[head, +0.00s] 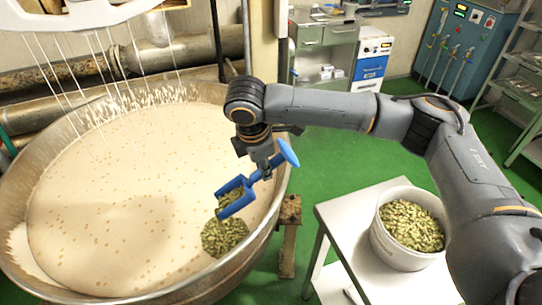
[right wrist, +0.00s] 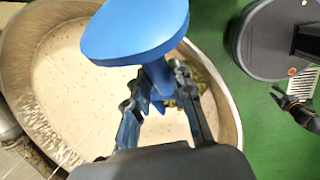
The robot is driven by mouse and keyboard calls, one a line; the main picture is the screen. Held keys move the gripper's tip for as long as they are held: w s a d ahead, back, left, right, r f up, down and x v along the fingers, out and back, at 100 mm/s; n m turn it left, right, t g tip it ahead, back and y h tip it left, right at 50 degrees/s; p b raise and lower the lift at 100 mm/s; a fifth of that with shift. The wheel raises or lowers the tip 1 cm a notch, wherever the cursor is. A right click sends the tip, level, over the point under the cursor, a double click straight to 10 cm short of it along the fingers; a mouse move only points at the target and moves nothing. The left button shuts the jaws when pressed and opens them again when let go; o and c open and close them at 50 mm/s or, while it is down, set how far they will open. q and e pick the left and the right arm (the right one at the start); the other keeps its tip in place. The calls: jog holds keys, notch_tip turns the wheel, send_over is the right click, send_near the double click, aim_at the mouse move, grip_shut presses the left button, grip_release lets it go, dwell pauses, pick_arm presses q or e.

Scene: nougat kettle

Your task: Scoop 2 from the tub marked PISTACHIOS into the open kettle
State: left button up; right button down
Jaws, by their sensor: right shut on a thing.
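The open kettle (head: 272,215) is a wide metal pan of pale nougat with small tan specks. My right gripper (head: 262,172) is shut on the handle of a blue scoop (head: 238,208) over the kettle's right side. The scoop is tilted downward, with some green pistachios in it. A pile of pistachios (head: 226,238) lies on the nougat just below it. The scoop's blue handle end (right wrist: 135,28) fills the top of the right wrist view. A white tub (head: 385,247) of pistachios stands at right; no marking is readable. A dark gripper, apparently my left (right wrist: 292,106), shows small at that view's right edge.
The tub stands on a small white table (head: 335,215) right of the kettle. A wooden post (head: 289,235) stands between them. Thin wires hang from a white frame (head: 75,14) over the kettle. Green floor (head: 330,150) is clear behind the table.

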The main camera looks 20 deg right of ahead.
jog(key=a+r+h+p, duration=0.5)
jog(key=a+p, duration=0.3)
jog(key=p, duration=0.2)
jog(key=shift+w+r+n+h+p, duration=0.15)
jog(key=shift+r+n+h+p, duration=0.15)
jog(key=shift+h, duration=0.4)
jog(key=shift+f, duration=0.1)
notch_tip(320, 180, up, 5)
jog(key=y+p, duration=0.3)
jog(key=y, duration=0.3)
jog(key=m+y+p, duration=0.1)
jog(key=y+p, duration=0.3)
jog(key=y, duration=0.3)
jog(key=shift+d+t, duration=0.1)
jog(key=shift+t, duration=0.2)
